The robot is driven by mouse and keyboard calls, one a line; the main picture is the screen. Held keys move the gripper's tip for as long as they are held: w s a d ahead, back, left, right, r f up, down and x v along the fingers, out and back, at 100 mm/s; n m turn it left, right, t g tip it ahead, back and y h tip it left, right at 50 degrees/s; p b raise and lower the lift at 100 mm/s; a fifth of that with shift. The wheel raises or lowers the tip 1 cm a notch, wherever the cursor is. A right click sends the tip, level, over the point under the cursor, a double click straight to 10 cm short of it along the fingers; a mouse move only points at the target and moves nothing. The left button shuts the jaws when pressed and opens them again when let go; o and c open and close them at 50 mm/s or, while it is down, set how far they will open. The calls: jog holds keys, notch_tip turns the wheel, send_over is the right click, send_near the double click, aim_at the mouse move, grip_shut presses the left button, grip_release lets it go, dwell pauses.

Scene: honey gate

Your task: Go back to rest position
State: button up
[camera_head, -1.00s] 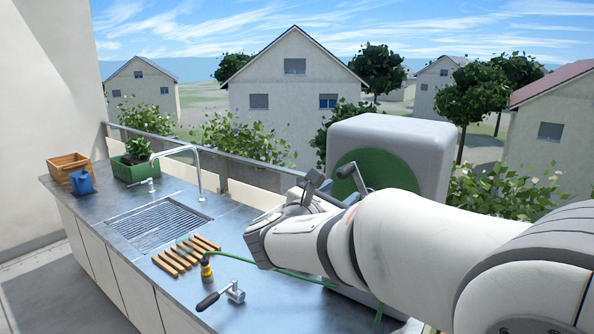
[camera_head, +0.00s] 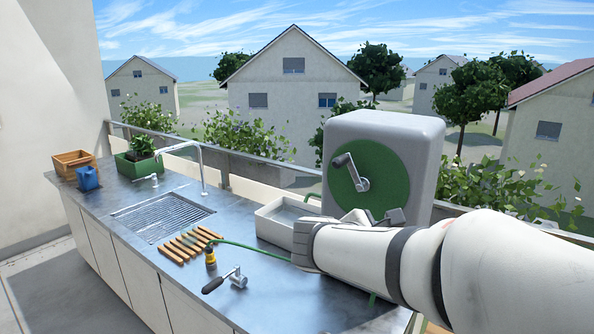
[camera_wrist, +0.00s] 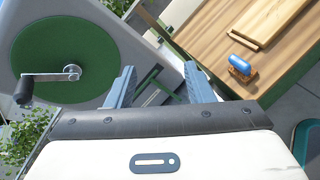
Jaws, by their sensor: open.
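My gripper (camera_head: 377,216) is in front of the lower part of a pale grey box-shaped machine (camera_head: 413,133) with a round green face and a crank (camera_head: 357,174). In the wrist view my gripper (camera_wrist: 158,80) has its two blue fingers apart, with nothing held between them. The machine's green face (camera_wrist: 62,62) and the crank handle (camera_wrist: 27,90) show at left there. My arm reaches in from the lower right of the head view. A metal valve with a black handle (camera_head: 219,284) lies on the counter, apart from my gripper.
The steel counter (camera_head: 100,200) holds a sink grate (camera_head: 160,217), a faucet (camera_head: 203,170), wooden sticks (camera_head: 188,245), a yellow-and-black hose fitting (camera_head: 211,258) with a green hose, and a pale tray (camera_head: 268,227). The wrist view shows a wooden surface (camera_wrist: 215,35) with a blue-handled tool (camera_wrist: 241,66).

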jog(key=s+d+f+m+g+y, duration=0.35)
jog(key=s+f+m, duration=0.25)
jog(key=s+m, duration=0.3)
jog(key=s+a+f+m+g+y, duration=0.1)
jog(key=s+a+f+m+y, duration=0.4)
jog(key=s+m, duration=0.4)
jog(key=shift+s+a+f+m+y, duration=0.2)
jog(key=shift+a+m+y, duration=0.25)
jog(key=shift+y, duration=0.4)
jog(key=shift+w+g, duration=0.1)
jog(key=shift+g, duration=0.15)
